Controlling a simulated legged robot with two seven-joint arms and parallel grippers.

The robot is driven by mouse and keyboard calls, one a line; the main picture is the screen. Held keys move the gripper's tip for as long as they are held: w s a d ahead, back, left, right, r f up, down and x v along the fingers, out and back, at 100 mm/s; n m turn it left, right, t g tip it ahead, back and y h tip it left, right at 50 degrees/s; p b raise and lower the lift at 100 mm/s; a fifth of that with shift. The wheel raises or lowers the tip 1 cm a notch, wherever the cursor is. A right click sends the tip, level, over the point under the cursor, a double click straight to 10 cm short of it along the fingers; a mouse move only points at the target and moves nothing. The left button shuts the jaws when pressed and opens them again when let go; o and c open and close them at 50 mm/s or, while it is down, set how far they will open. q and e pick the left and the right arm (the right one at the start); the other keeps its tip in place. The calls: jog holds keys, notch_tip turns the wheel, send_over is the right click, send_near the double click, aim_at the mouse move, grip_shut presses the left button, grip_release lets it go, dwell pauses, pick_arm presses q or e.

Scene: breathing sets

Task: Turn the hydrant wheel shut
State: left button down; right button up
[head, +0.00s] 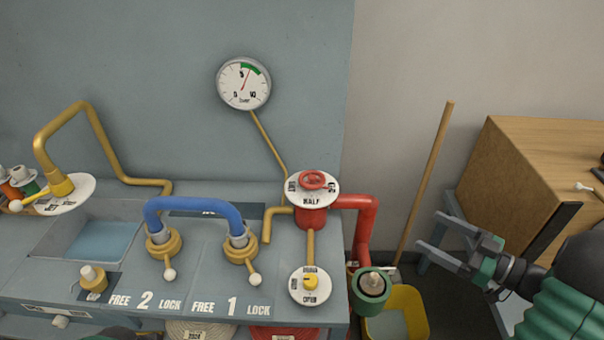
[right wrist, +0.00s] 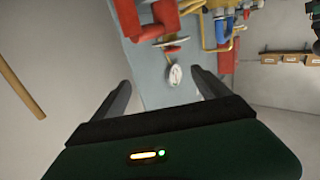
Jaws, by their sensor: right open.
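The hydrant wheel (head: 313,180) is a small red handwheel on top of a red valve body (head: 311,217). A round white plate (head: 297,196) under it reads HALF at the front; its side words are too small to read surely. A red pipe (head: 367,225) runs from the valve to the right and down. My right gripper (head: 428,231) is open and empty, well to the right of the wheel and apart from it. In the right wrist view, red pipework (right wrist: 160,22) lies beyond the open fingers (right wrist: 160,90).
A yellow knob (head: 311,283) on a white dial sits below the valve. A blue hose (head: 195,204) and a round gauge (head: 243,83) are to the left. A green-rimmed outlet (head: 370,284), a yellow bucket (head: 401,312), a leaning wooden pole (head: 427,180) and a wooden cabinet (head: 535,170) stand right.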

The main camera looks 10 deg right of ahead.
jog(key=shift+s+d, duration=0.1)
jog(key=shift+s, duration=0.1)
jog(key=n+g+y+p, duration=0.2)
jog(key=n+y+p, duration=0.1)
jog(key=p, duration=0.2)
send_near(312, 176)
jog(key=x, duration=0.5)
jog(key=p+x, duration=0.1)
jog(key=x, duration=0.4)
jog(key=shift+f, duration=0.25)
jog(key=c, duration=1.4)
jog(key=shift+m, duration=0.3)
